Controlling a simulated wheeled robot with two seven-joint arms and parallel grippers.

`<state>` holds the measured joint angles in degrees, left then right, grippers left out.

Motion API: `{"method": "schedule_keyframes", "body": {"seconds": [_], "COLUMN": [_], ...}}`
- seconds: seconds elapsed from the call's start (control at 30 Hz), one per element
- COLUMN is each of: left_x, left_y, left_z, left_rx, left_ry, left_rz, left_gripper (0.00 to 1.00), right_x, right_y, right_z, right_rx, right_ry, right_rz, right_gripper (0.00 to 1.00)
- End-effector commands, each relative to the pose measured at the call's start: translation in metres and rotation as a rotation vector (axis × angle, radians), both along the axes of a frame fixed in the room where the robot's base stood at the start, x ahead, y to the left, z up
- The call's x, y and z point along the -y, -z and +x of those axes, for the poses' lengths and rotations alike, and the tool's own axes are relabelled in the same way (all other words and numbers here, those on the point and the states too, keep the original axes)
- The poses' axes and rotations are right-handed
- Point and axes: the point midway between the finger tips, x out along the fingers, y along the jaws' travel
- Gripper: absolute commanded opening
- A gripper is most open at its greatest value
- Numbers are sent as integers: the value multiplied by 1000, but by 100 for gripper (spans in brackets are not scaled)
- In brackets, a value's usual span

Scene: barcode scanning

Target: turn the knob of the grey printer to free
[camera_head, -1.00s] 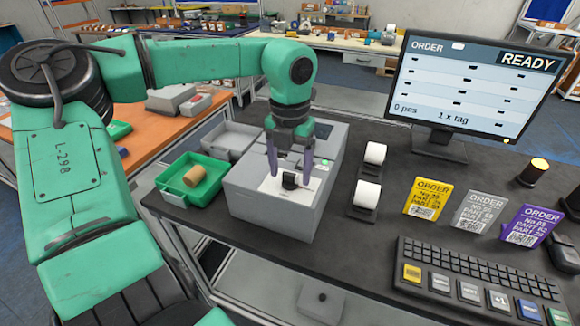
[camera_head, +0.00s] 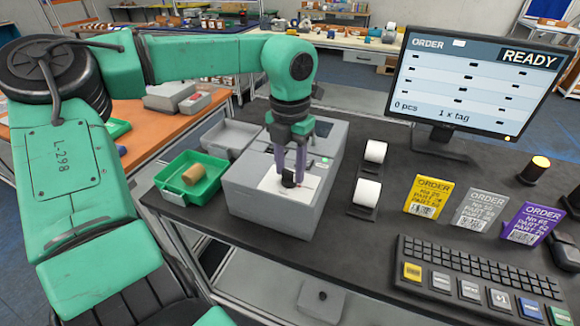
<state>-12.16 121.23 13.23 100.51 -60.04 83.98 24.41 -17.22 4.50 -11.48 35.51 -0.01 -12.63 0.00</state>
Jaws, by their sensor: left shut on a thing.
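The grey printer (camera_head: 252,199) stands on the dark bench near the middle. A white label plate (camera_head: 272,185) lies on its top. The black knob (camera_head: 289,179) sits on that plate. My left gripper (camera_head: 290,172) comes down from above, its purple fingers closed on the knob. The fingers hide part of the knob, and I cannot read which marking it points to. My right gripper does not show.
A green tray (camera_head: 176,198) with a brown roll (camera_head: 194,175) is left of the printer, with a grey tray (camera_head: 216,147) behind. White label rolls (camera_head: 367,194), order cards, a keyboard (camera_head: 480,275) and the monitor (camera_head: 445,135) are to the right.

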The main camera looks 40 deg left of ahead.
Motion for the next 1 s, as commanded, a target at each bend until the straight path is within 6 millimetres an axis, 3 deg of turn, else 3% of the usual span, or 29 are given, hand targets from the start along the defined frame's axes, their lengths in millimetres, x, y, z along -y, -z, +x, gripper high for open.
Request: {"method": "schedule_keyframes", "body": {"seconds": [1.0], "left_x": [0], "left_y": [-3], "left_z": [1], "left_rx": [7], "left_ry": [949], "left_rz": [2], "left_gripper": [0], "right_x": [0], "right_y": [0], "right_z": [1], "right_rx": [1], "right_ry": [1], "right_rz": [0], "right_gripper": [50]}}
